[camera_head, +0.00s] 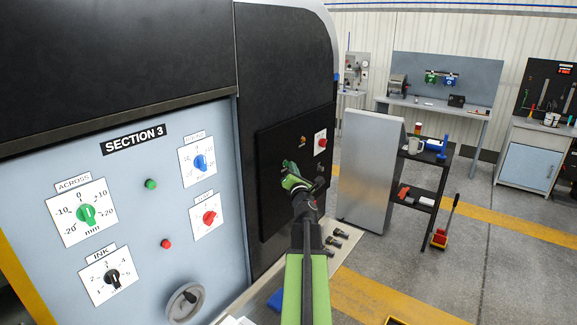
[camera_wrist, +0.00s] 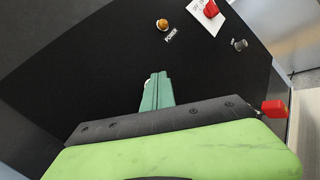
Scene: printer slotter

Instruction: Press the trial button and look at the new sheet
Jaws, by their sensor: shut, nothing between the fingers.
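My gripper (camera_head: 289,166) is in front of the black panel (camera_head: 270,205) at the right end of the printer in the head view. In the wrist view its teal fingers (camera_wrist: 157,92) are closed together, with nothing between them, pointing at the panel. A small pale edge shows beside the fingertips; most of whatever is there is hidden. I cannot tell whether the tips touch the panel. No button labelled trial can be read. A brass button (camera_wrist: 162,24) marked POWER lies beyond the fingertips, and a red knob (camera_wrist: 210,8) on a white label is to its right. No new sheet can be made out.
The SECTION 3 panel (camera_head: 135,240) on the left has dials, a green button (camera_head: 151,184), a red button (camera_head: 165,244) and a handwheel (camera_head: 185,302). A grey cabinet (camera_head: 365,170) and a dark shelf cart (camera_head: 425,180) stand right. Floor beyond the cart is mostly open.

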